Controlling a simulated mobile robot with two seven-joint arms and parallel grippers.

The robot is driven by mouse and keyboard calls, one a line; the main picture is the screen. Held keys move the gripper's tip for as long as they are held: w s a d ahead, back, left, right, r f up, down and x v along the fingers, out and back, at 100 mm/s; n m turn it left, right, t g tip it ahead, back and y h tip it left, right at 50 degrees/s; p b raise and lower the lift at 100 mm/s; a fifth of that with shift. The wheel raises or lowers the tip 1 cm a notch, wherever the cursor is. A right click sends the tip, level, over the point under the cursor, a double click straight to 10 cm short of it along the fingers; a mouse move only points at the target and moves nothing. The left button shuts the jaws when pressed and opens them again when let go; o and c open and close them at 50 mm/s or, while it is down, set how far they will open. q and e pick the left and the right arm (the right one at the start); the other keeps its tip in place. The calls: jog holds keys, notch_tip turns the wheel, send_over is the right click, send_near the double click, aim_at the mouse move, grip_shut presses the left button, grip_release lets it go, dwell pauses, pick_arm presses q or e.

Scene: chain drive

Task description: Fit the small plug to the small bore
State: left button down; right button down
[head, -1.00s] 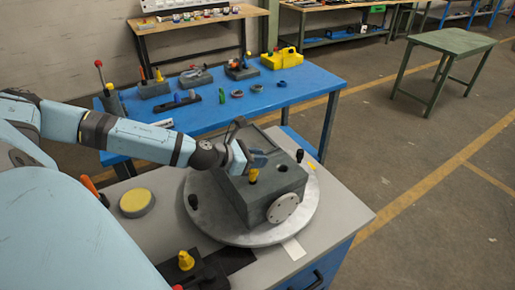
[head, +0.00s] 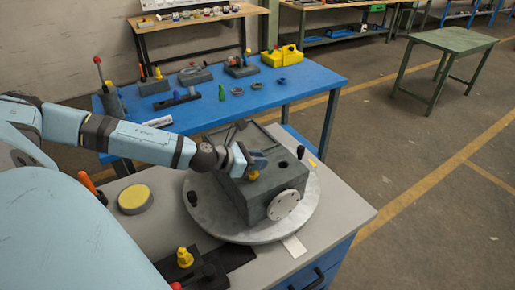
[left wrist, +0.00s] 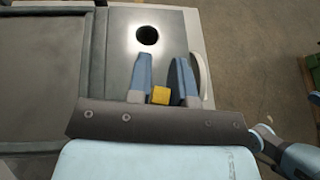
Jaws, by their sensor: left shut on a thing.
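My left gripper (head: 256,163) is over the top of the grey housing (head: 232,197). It is shut on a yellow plug (head: 253,176), which also shows between the fingers in the left wrist view (left wrist: 160,95). The plug's lower end is hidden, so I cannot tell whether it sits in a bore. A dark open bore (head: 284,164) lies to the right of the gripper on the housing top; it shows ahead of the fingertips in the left wrist view (left wrist: 147,35). Another yellow plug (head: 185,258) stands upright in a dark holder at the front. My right gripper is not in view.
The housing stands on a round grey turntable (head: 240,233) on a grey bench top (head: 336,212). A black knob (head: 300,152) stands at the housing's right. A yellow round pad (head: 135,199) lies to the left. A blue table (head: 300,82) with parts is behind.

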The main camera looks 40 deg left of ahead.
pick_arm(q)
jog(key=shift+f+b, duration=0.35)
jog(key=shift+f, duration=0.2)
jog(key=c, duration=0.9)
grip_release()
jog(key=shift+c, duration=0.2)
jog(key=shift+s, duration=0.1)
jog(key=shift+s+a+b, duration=0.2)
jog(key=shift+s+b, duration=0.05)
jog(key=shift+b, duration=0.05)
jog(key=b+v, duration=0.3)
jog(key=v, duration=0.2)
jog(key=shift+s, duration=0.1)
jog(key=v, duration=0.8)
jog(key=shift+b, duration=0.3)
jog(key=shift+r, duration=0.15)
